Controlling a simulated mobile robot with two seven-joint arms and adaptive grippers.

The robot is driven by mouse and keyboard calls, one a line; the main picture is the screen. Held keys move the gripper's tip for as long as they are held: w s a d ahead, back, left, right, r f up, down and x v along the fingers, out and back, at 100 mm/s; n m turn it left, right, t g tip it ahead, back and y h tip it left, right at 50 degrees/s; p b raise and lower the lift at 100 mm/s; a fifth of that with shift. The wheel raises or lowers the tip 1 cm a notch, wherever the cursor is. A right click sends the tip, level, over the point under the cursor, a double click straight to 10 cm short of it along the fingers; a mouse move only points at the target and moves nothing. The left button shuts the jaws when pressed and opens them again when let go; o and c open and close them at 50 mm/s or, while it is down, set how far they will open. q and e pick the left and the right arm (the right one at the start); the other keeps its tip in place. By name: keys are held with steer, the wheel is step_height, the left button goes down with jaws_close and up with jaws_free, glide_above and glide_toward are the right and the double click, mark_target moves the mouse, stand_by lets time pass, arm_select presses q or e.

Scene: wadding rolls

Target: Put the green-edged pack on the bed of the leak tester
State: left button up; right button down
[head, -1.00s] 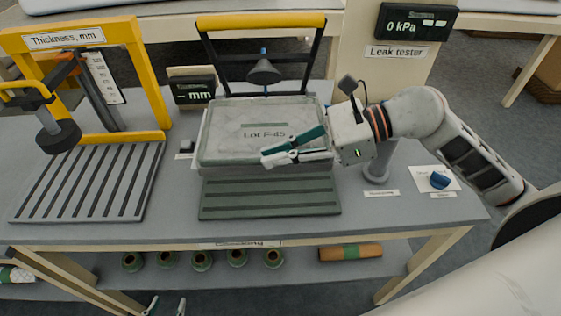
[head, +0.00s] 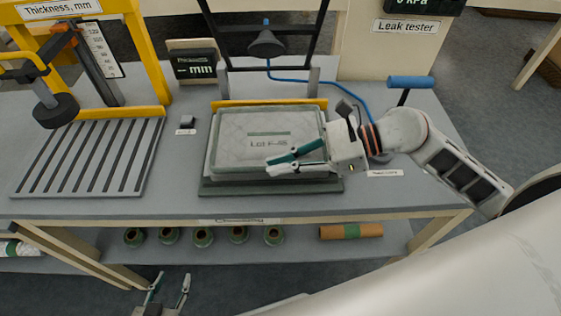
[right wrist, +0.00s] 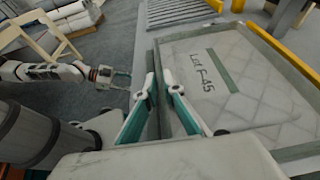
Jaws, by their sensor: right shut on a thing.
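The green-edged pack (head: 243,152), marked Lot F-45, lies flat over the dark green bed (head: 270,188) of the leak tester. A strip of the bed shows at the pack's front. Whether its whole underside touches the bed cannot be told. My right gripper (head: 270,167) is shut on the pack's front right part in the head view. In the right wrist view its fingers (right wrist: 158,84) are at the long edge of the pack (right wrist: 245,85). My left gripper (head: 171,280) is open and empty, low in front of the table.
The raised frame (head: 268,28) stands behind the bed, with a yellow bar (head: 268,103) along the bed's back. A blue-handled lever (head: 410,82) is at the right. The thickness gauge plate (head: 90,157) is at the left. Rolls (head: 202,237) lie on the shelf below.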

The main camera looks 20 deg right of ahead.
steer(key=shift+f, duration=0.15)
steer(key=c, duration=2.2)
jaws_free()
steer(key=shift+o, duration=0.2)
